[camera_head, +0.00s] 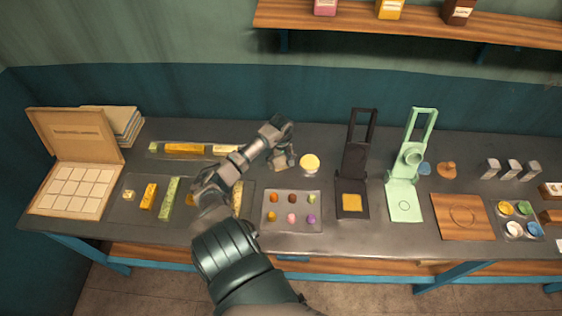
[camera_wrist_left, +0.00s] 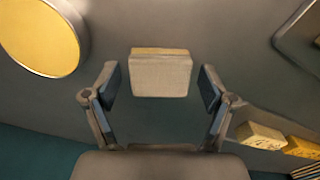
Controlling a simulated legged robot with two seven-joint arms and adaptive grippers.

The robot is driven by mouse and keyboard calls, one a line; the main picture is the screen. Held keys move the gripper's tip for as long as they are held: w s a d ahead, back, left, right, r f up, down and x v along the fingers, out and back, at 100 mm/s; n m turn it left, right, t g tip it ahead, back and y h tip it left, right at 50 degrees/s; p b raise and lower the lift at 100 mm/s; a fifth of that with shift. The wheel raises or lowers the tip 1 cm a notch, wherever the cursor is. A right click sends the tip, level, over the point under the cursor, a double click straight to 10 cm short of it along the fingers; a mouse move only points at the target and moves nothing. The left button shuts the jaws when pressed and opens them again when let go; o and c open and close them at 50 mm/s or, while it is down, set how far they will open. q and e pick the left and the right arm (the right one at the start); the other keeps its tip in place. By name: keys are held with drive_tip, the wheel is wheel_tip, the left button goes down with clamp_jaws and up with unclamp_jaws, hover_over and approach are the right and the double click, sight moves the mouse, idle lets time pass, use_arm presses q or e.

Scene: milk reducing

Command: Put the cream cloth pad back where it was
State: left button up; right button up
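The cream cloth pad (camera_wrist_left: 160,78) is a small pale block with a yellowish edge in the left wrist view. It lies on the dark tabletop between and just beyond my left fingertips, with gaps on both sides. My left gripper (camera_wrist_left: 158,85) is open and empty. In the head view my left gripper (camera_head: 286,154) reaches down near the table's middle, and the pad (camera_head: 281,162) shows partly beneath it. Where the pad stood before cannot be told from these frames. My right gripper is not in view.
A round yellow-topped item (camera_head: 310,162) stands close right of the gripper, also in the wrist view (camera_wrist_left: 40,38). A tray of colored pieces (camera_head: 291,225) is in front. A black press (camera_head: 354,180) and mint press (camera_head: 405,185) stand right. A long tray with yellow bars (camera_head: 185,148) lies left.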

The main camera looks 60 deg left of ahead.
sight(281, 162)
use_arm(q)
drive_tip(key=shift+a, duration=0.2)
drive_tip(key=shift+r, duration=0.1)
drive_tip(key=shift+a+r, duration=0.1)
drive_tip(key=shift+r, duration=0.2)
wheel_tip(281, 162, up, 11)
drive_tip(key=b, duration=0.1)
drive_tip(key=shift+r+b, duration=0.2)
drive_tip(key=shift+b, duration=0.1)
